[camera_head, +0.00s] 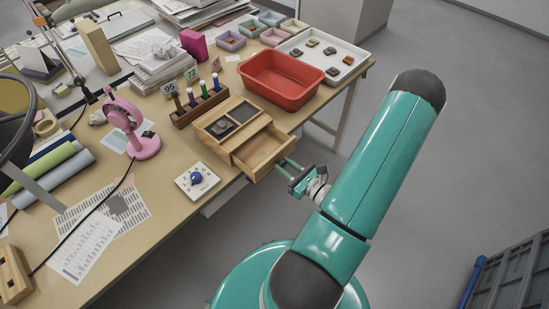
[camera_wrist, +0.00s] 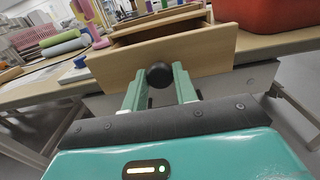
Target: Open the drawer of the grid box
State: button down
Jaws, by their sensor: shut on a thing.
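The wooden grid box (camera_head: 222,119) sits near the table's front edge, with dark pieces in its top compartments. Its drawer (camera_head: 264,150) is pulled out toward my arm and stands open; its inside looks empty in the head view. In the wrist view the drawer front (camera_wrist: 205,58) fills the middle, with a round dark knob (camera_wrist: 159,75) on it. My gripper (camera_wrist: 160,82) is shut on the knob, one green finger at each side. In the head view my gripper (camera_head: 287,164) is at the drawer front, and the knob is hidden there.
A red tub (camera_head: 281,82) stands just behind the box, with a white tray (camera_head: 345,62) of sherds beyond. A rack of pens (camera_head: 188,115) is behind the box. A white dial device (camera_head: 197,181) lies to its left. The floor under my arm is clear.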

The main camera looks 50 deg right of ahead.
jog(key=shift+s, duration=1)
jog(key=c, duration=1.1)
grip_release()
jog(key=s, duration=1.3)
jog(key=shift+s+d, duration=0.25)
jog(key=shift+s, duration=0.15)
jog(key=shift+w, duration=0.1)
